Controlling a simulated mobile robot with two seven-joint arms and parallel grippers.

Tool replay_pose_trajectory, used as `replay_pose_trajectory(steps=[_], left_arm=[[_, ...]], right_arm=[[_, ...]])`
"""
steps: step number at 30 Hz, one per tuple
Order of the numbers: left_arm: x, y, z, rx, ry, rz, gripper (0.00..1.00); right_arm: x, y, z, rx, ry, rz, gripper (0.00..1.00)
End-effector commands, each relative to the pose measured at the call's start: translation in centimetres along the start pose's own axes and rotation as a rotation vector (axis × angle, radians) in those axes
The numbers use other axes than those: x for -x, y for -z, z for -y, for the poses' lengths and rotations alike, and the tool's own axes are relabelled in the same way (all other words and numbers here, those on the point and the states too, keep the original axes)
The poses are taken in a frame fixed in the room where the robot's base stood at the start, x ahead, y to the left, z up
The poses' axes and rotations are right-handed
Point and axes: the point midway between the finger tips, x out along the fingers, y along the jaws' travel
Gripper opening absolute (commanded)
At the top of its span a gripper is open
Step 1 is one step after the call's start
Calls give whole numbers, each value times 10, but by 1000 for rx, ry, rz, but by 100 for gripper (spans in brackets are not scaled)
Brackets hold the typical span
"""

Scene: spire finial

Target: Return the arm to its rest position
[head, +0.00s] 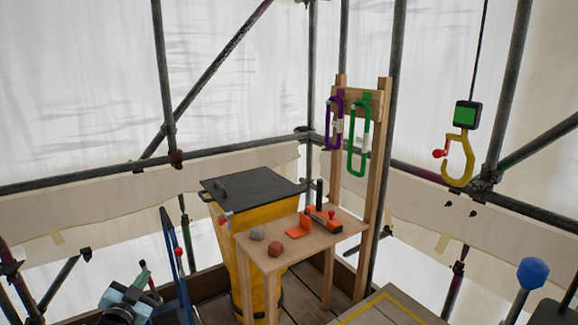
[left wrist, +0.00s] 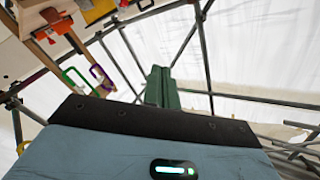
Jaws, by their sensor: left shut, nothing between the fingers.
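My left gripper (head: 143,266) is low at the left edge of the head view, its light blue wrist partly cut off by the bottom edge. Its dark green fingers (left wrist: 162,86) are shut together and empty in the left wrist view, pointing towards the scaffold and white sheeting. The gripper is left of the yellow bin and the small wooden table, apart from both. My right gripper is not in view.
A yellow bin (head: 262,208) with a dark lid stands behind the wooden table (head: 262,263), which bears stones and an orange tool (head: 323,219). Purple (head: 335,125) and green (head: 358,143) carabiners hang on a wooden post. A yellow hook (head: 458,165) hangs at right.

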Motion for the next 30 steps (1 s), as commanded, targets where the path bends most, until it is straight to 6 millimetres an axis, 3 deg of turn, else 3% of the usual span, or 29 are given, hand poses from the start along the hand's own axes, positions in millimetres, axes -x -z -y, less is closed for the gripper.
replay_pose_trajectory(steps=[8, 17, 23, 30], left_arm=[[7, -50, -12, 227, -33, 270, 0], [78, -91, -90, 260, -135, 349, 0], [154, -118, -152, 297, -222, 418, 0], [278, -135, -220, 371, -329, 528, 0]], right_arm=[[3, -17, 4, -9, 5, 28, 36], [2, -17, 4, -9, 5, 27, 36], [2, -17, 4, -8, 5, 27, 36], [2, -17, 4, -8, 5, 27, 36]])
